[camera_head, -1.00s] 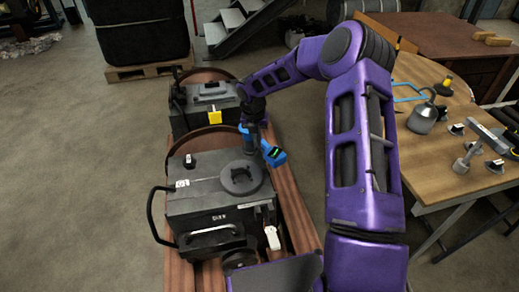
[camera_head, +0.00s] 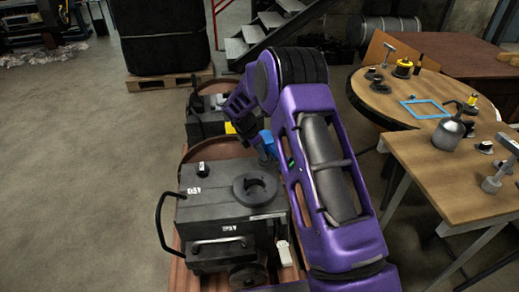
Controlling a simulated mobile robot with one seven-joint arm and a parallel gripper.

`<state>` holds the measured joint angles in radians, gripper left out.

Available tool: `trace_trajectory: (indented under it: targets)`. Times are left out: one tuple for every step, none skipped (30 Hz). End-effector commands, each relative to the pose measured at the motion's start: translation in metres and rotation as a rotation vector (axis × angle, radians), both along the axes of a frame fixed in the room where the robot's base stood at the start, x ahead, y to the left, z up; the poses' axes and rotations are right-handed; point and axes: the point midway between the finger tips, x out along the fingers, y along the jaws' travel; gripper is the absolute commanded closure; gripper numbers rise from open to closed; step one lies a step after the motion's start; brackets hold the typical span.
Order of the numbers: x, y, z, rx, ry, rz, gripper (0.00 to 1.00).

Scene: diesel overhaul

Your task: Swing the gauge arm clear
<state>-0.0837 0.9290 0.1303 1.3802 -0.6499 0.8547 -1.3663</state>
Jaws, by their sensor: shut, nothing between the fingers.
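A dark grey engine unit (camera_head: 215,216) stands in front of me, with a round black ring fitting (camera_head: 256,189) on its top. My gripper (camera_head: 265,157) is at the end of my purple arm, pointing down just behind the ring fitting. It is small and partly covered by the arm; it looks shut and empty. A blue part (camera_head: 267,141) shows at my gripper, with a bit of green display beside the arm link. I cannot tell whether this blue part is the gauge arm or belongs to my wrist. No other gauge arm is clearly visible.
A second dark unit (camera_head: 206,124) with a yellow block (camera_head: 230,127) stands behind. Wooden tables (camera_head: 440,165) with oil cans and tools stand at right. The floor at left is clear.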

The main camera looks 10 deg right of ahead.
Motion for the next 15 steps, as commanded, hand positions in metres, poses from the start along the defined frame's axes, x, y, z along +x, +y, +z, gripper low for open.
trace_trajectory:
  targets:
    - [0.001,-0.004,-0.014,0.0,0.002,0.0,1.0]
    - [0.002,-0.006,-0.02,0.0,0.002,0.0,1.0]
    - [0.003,-0.009,-0.028,-0.001,0.002,0.001,1.0]
    - [0.004,-0.011,-0.033,0.0,0.003,0.001,1.0]
    - [0.005,-0.013,-0.038,0.0,0.002,0.001,1.0]
    - [0.007,-0.018,-0.042,0.0,0.0,-0.001,1.0]
    - [0.01,-0.024,-0.039,0.001,-0.002,-0.003,1.0]
    - [0.012,-0.029,-0.039,0.001,-0.002,-0.003,1.0]
    - [0.014,-0.033,-0.039,0.001,-0.002,-0.001,1.0]
    - [0.016,-0.037,-0.039,0.001,-0.003,-0.002,1.0]
    - [0.017,-0.04,-0.039,0.001,-0.002,-0.001,1.0]
    - [0.018,-0.043,-0.039,0.0,-0.001,-0.001,1.0]
    - [0.019,-0.045,-0.038,0.0,-0.001,0.0,1.0]
    - [0.02,-0.047,-0.038,0.0,-0.001,0.0,1.0]
    - [0.021,-0.048,-0.038,0.001,-0.002,0.001,1.0]
